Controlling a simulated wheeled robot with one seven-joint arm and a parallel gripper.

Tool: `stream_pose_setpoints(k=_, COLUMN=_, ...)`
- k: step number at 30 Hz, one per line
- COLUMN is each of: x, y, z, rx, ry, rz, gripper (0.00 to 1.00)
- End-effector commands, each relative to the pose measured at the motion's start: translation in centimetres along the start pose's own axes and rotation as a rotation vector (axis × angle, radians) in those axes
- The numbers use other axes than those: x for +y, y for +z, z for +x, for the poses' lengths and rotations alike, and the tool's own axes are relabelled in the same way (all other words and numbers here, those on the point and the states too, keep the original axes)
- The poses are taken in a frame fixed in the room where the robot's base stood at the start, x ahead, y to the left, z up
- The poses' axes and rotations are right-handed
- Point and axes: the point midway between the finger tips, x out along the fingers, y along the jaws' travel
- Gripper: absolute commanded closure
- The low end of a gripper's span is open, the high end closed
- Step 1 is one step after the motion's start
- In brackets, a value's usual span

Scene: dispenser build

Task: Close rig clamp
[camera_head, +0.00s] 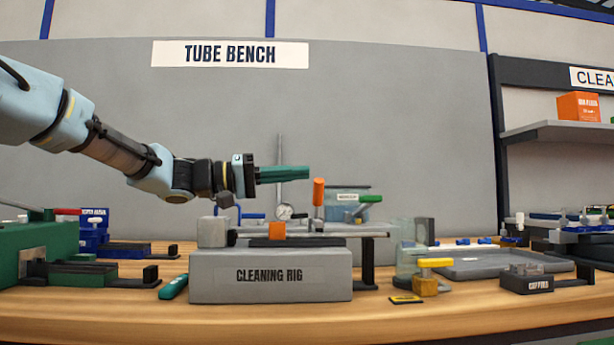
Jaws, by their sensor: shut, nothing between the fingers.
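The grey cleaning rig (322,284) stands on the wooden bench, with its name on the front. An upright orange-topped lever (318,192), which looks like the clamp handle, rises at the right part of the rig. An orange block (277,231) sits lower on the rig's top, left of the lever. My gripper (308,172) has teal fingers pointing right and is shut and empty. Its tips show just above and left of the lever's top in the picture. I cannot tell whether they touch it or how far apart in depth they are.
A clear container (408,262) and a yellow-handled valve (434,263) stand right of the rig. A grey tray (500,264) lies farther right. A teal tool (173,287) lies at the rig's left. A green-capped bluish container (346,200) is behind the lever.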

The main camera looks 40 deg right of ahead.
Motion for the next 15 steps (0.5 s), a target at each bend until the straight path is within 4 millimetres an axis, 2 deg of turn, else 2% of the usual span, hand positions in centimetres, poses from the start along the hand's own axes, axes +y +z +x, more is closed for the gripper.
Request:
stream_pose_setpoints(k=3, x=-0.1, y=0.0, z=-2.4, rx=0.002, ry=-0.002, rz=0.0, gripper=1.0)
stream_pose_setpoints(k=9, x=0.0, y=0.1, z=-5.7, rx=0.0, ry=-0.001, rz=-0.001, gripper=1.0)
stream_pose_setpoints(k=15, x=0.0, y=0.1, z=-7.2, rx=-0.001, ry=0.0, rz=0.0, gripper=1.0)
